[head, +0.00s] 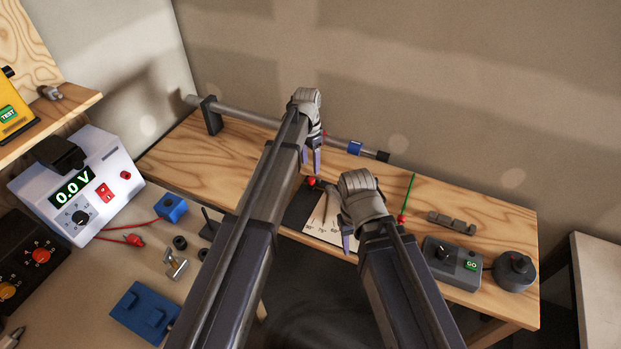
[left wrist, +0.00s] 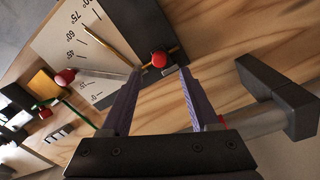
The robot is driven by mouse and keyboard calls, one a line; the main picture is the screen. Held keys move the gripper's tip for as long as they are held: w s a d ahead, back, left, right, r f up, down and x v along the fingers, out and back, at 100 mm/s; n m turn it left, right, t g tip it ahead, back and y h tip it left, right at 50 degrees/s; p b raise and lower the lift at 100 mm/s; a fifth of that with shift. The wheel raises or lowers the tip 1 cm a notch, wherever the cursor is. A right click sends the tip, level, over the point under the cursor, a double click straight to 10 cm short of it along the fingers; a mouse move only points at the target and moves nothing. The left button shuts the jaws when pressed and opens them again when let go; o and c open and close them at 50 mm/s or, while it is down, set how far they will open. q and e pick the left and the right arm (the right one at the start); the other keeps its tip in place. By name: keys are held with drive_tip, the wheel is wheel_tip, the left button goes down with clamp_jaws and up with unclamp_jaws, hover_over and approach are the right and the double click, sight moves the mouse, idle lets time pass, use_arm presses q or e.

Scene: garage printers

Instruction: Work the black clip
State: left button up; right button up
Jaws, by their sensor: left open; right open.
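No part is plainly marked as the black clip; the black plate (head: 298,212) beside the angle scale (head: 322,230), with a red knob (head: 311,181), may be it. The plate (left wrist: 138,22), red knob (left wrist: 158,58) and scale (left wrist: 66,42) also show in the left wrist view. My left gripper (head: 316,168) is open and empty, pointing down at the knob. In the left wrist view its fingertips (left wrist: 160,70) lie either side of the knob; contact cannot be told. My right gripper (head: 346,240) is open over the scale's right side; its fingers are partly hidden.
A grey rod (head: 255,119) in a black bracket (head: 210,116) runs along the bench's back. A control box (head: 452,262) with a green GO button stands at right. A power supply (head: 75,198) and blue block (head: 145,310) are on the left table. Bare wood lies left of my left gripper.

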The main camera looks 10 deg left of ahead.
sight(311, 178)
use_arm(q)
drive_tip(key=f+b, duration=0.2)
drive_tip(key=f, duration=0.1)
drive_tip(key=f+b, duration=0.3)
drive_tip(key=shift+s+d+f+b, duration=0.1)
drive_tip(key=shift+d+f+b, duration=0.1)
drive_tip(key=shift+b, duration=0.15)
clamp_jaws()
idle(0.3)
